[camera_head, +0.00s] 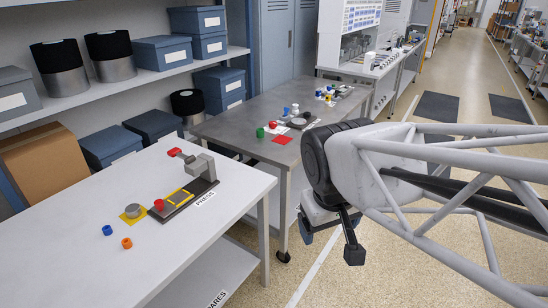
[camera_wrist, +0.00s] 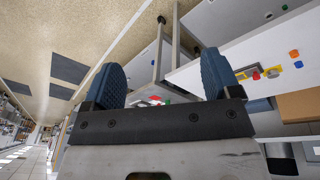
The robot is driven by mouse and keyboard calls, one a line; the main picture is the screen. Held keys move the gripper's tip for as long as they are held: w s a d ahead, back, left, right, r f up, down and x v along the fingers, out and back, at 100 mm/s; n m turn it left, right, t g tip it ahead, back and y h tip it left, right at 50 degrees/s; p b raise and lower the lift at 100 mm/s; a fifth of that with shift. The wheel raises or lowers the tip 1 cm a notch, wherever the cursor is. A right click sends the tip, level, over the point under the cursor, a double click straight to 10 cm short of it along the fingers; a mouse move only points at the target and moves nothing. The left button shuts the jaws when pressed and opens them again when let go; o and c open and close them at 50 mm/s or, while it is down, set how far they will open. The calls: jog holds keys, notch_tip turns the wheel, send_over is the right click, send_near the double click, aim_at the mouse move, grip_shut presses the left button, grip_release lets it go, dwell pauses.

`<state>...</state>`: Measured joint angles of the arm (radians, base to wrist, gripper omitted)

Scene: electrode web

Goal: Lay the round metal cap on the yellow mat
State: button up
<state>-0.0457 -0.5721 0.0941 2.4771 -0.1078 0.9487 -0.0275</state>
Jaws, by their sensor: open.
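A round metal cap (camera_head: 133,210) lies on a small yellow mat (camera_head: 124,217) on the white table, left of the press; the cap covers most of the mat. My gripper (camera_head: 330,238) hangs over the aisle to the right of both tables, well away from the cap and mat. In the wrist view my gripper (camera_wrist: 162,80) has its two blue fingers wide apart with nothing held between them.
The press (camera_head: 183,190) with a red handle stands behind the mat. The white table's right front is clear.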

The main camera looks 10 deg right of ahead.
jog(key=shift+s+d+f+m+y, duration=0.15)
jog(key=shift+s+m, duration=0.25)
jog(key=shift+s, duration=0.45)
jog(key=shift+s+d+f+m+y, duration=0.1)
jog(key=shift+s+m+y, duration=0.25)
jog(key=shift+s, duration=0.45)
